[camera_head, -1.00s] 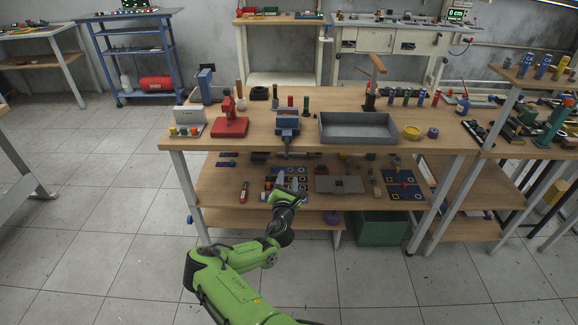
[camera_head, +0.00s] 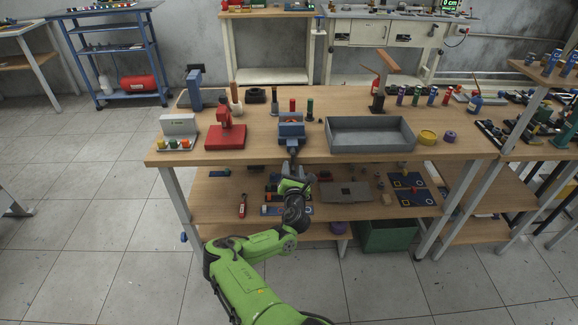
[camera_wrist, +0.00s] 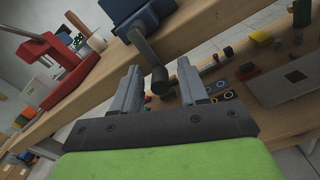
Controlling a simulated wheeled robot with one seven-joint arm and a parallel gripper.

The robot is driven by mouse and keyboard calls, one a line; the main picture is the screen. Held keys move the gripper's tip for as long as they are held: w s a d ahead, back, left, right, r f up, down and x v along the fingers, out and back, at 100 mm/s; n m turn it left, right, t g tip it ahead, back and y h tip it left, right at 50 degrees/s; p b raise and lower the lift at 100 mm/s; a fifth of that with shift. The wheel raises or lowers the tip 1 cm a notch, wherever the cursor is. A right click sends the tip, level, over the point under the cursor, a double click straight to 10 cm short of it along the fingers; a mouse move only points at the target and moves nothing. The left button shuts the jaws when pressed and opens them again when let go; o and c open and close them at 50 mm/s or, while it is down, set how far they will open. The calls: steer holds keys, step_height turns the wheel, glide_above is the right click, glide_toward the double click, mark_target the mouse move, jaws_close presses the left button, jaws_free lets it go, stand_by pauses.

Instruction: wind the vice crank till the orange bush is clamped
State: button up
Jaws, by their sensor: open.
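The blue vice (camera_head: 291,131) stands at the front edge of the workbench, and its underside corner shows at the top of the wrist view (camera_wrist: 140,14). A small orange spot, perhaps the bush (camera_head: 291,121), shows at its top; whether the jaws touch it is too small to tell. The dark crank (camera_wrist: 146,50) hangs from the vice front, with a round grip end (camera_wrist: 160,82). My gripper (camera_wrist: 160,88) is open, its two grey fingers on either side of the crank's end in the picture. Nothing is visibly held, and contact cannot be told.
A red press (camera_head: 226,134) stands left of the vice and a grey tray (camera_head: 370,148) to the right. The bench front edge (camera_head: 350,157) runs close by my gripper. A lower shelf (camera_head: 225,205) holds a grey plate (camera_head: 345,192) and small parts.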

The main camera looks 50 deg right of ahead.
steer(key=shift+s, duration=0.1)
jaws_close()
steer(key=shift+a+r+m, duration=0.1)
steer(key=shift+m, duration=0.2)
steer(key=shift+w+a+r+m+p, duration=0.1)
steer(key=shift+w+a+m+p, duration=0.15)
steer(key=shift+m, duration=0.7)
steer(key=shift+w+a+r+m+p, duration=0.15)
steer(key=shift+w+m+p, duration=0.1)
steer(key=shift+m, duration=0.65)
steer(key=shift+w+a+f+m+p, duration=0.1)
steer(key=shift+w+a+m+p, duration=0.15)
steer(key=shift+m, duration=0.7)
jaws_free()
steer(key=shift+d, duration=0.1)
steer(key=shift+r, duration=0.1)
